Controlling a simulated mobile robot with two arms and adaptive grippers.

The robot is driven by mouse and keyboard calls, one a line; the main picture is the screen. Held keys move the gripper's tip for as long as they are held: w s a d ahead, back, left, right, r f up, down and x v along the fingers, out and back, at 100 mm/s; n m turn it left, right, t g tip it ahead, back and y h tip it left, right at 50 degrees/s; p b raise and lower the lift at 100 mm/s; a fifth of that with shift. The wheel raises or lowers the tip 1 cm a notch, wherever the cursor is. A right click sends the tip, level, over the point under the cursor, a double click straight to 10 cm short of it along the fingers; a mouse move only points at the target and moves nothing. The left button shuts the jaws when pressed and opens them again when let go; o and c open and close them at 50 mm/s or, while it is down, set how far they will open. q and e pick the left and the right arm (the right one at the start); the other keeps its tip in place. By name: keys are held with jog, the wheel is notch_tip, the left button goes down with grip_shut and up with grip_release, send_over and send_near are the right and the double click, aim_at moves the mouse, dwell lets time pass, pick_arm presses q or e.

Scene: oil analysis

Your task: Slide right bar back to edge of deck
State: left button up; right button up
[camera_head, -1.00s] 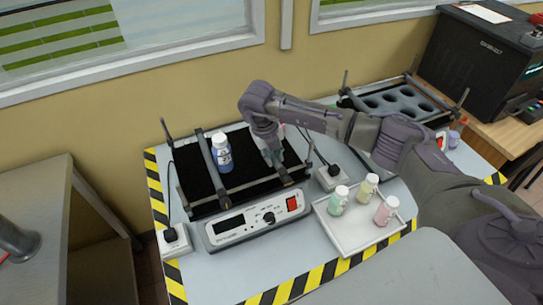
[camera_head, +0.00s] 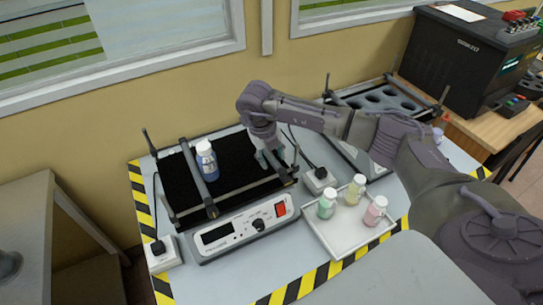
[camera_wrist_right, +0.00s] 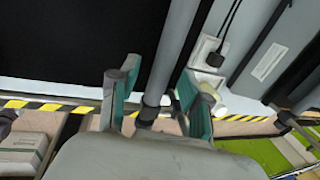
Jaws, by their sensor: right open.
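The shaker's black deck (camera_head: 235,172) carries a left bar (camera_head: 196,169) and a right bar. The right bar shows in the wrist view as a grey rod (camera_wrist_right: 173,45) with a dark lower part, near the deck's right edge. My right gripper (camera_head: 268,158) is over the right bar in the head view and hides part of it. In the wrist view the right gripper's (camera_wrist_right: 158,85) teal-padded fingers stand apart on either side of the bar; contact is not clear. My left gripper is not in view.
A blue-labelled bottle (camera_head: 206,160) stands beside the left bar. A white tray (camera_head: 338,243) with several small bottles is at front right. A power socket (camera_head: 319,181) lies close to the deck's right side. Another rack (camera_head: 376,100) stands behind my right arm.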

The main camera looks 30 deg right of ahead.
notch_tip(320, 180, up, 12)
jog(key=a, duration=0.2)
jog(key=shift+a+f, duration=0.15)
jog(key=shift+f, duration=0.1)
dwell(0.4)
